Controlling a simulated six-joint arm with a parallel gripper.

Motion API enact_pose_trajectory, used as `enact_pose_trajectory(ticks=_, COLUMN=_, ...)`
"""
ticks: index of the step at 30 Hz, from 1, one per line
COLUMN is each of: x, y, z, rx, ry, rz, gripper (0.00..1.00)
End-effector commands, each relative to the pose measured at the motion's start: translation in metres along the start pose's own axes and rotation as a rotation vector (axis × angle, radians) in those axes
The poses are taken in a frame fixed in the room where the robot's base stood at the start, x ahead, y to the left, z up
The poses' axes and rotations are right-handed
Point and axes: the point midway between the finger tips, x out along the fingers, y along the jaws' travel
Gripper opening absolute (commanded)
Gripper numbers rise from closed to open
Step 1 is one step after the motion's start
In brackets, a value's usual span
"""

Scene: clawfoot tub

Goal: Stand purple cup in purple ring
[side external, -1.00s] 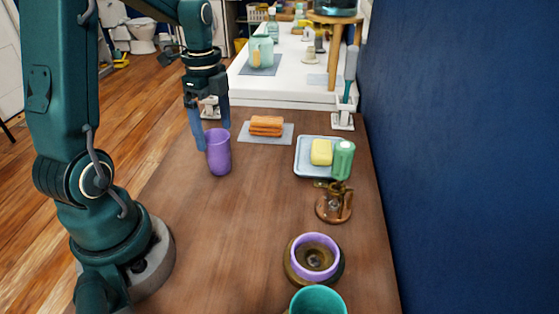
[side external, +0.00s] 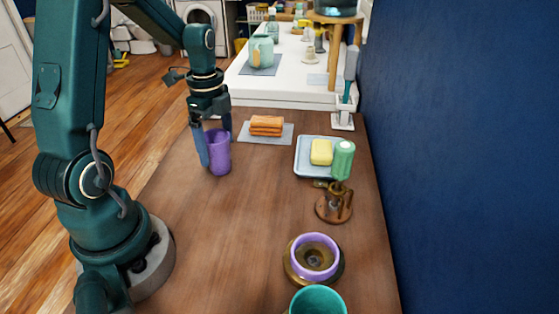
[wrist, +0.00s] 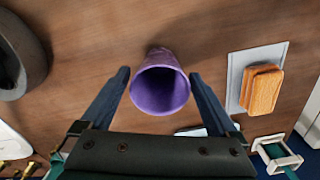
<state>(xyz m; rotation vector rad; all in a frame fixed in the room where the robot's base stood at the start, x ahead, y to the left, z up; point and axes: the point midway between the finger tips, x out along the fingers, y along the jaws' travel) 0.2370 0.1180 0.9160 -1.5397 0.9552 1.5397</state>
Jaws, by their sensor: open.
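The purple cup (side external: 219,153) stands upright on the wooden tabletop at the left of the side view. It also shows in the wrist view (wrist: 160,88), its open mouth facing the camera. My gripper (side external: 214,160) is open and lowered around the cup, with one finger on either side. In the wrist view the fingertips (wrist: 158,74) flank the cup, with a small gap visible at each side. The purple ring (side external: 315,257) sits on a round brown base near the front right of the tabletop, and its middle is empty.
A teal cup (side external: 318,301) is close to the ring at the front. A brown metal holder (side external: 334,204), a green bottle (side external: 342,160) and a tray with yellow soap (side external: 321,152) line the right side. The middle tabletop is clear.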

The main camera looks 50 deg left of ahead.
Motion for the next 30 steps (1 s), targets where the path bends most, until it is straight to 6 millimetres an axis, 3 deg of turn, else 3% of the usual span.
enact_pose_trajectory(ticks=8, x=-0.0002, y=0.0, z=0.0, rx=0.0, ry=0.0, rz=0.0, gripper=0.95)
enact_pose_trajectory(ticks=9, x=-0.0001, y=0.0, z=0.0, rx=0.0, ry=0.0, rz=0.0, gripper=0.87)
enact_pose_trajectory(ticks=12, x=-0.0001, y=0.0, z=0.0, rx=0.0, ry=0.0, rz=0.0, gripper=0.49)
enact_pose_trajectory(ticks=14, x=-0.0001, y=0.0, z=0.0, rx=0.0, ry=0.0, rz=0.0, gripper=0.3)
enact_pose_trajectory(ticks=30, x=-0.0069, y=-0.0003, z=0.0, rx=0.0, ry=0.0, rz=-0.001, gripper=0.29)
